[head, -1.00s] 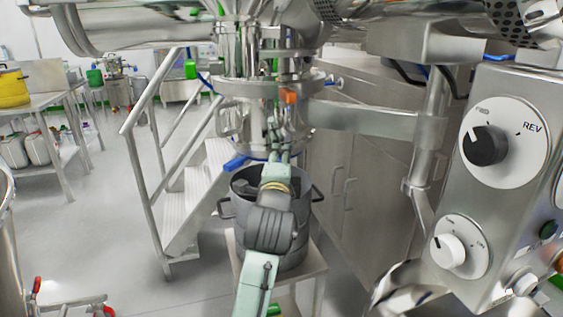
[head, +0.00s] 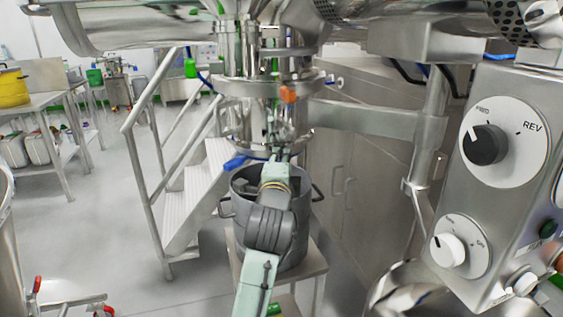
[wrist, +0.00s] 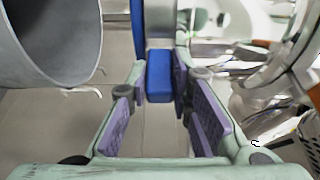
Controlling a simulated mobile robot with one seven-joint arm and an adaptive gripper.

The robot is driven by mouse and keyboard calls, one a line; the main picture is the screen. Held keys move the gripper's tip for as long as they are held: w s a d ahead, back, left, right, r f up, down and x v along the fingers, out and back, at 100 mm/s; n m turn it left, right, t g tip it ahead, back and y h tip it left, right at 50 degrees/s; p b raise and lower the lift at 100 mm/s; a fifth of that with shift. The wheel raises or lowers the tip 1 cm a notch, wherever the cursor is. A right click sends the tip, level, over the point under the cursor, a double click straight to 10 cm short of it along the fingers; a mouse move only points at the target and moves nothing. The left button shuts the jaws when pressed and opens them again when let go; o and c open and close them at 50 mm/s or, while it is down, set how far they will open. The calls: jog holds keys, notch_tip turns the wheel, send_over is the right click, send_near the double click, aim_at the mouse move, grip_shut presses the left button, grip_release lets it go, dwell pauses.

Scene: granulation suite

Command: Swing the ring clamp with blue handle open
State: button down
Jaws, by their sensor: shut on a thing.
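The blue handle (head: 237,161) of the ring clamp shows in the head view at the lower end of the steel column, just above a grey pot. In the wrist view a blue handle piece (wrist: 159,76) lies between the purple finger pads. My gripper (wrist: 161,88) is shut on it. In the head view my gripper (head: 278,156) is beside the column's lower end, over the pot's rim. The ring of the clamp is mostly hidden and hard to make out.
The grey pot (head: 240,205) stands on a small table (head: 310,262) under the column. An orange handle (head: 288,94) sits higher up. White steps with a railing (head: 188,222) stand left. A control panel (head: 505,190) is close on the right. Open floor lies left.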

aim_at(236, 163)
jog(key=a+m+h+b, duration=0.1)
jog(key=a+h, duration=0.1)
jog(key=a, duration=0.1)
jog(key=a+m+g+h+b, duration=0.1)
jog(key=a+h+b, duration=0.1)
jog(key=a, duration=0.1)
jog(key=a+m+h+b, duration=0.2)
jog(key=a, duration=0.2)
jog(key=shift+s+f+g, duration=0.15)
jog(key=shift+s+g, duration=0.15)
jog(key=shift+a+h, duration=0.3)
jog(key=c, duration=1.4)
grip_release()
jog(key=shift+d, duration=0.1)
jog(key=shift+c, duration=0.2)
jog(key=shift+s, duration=0.1)
jog(key=v, duration=1.1)
jog(key=shift+s+a+r, duration=0.3)
jog(key=shift+s, duration=0.05)
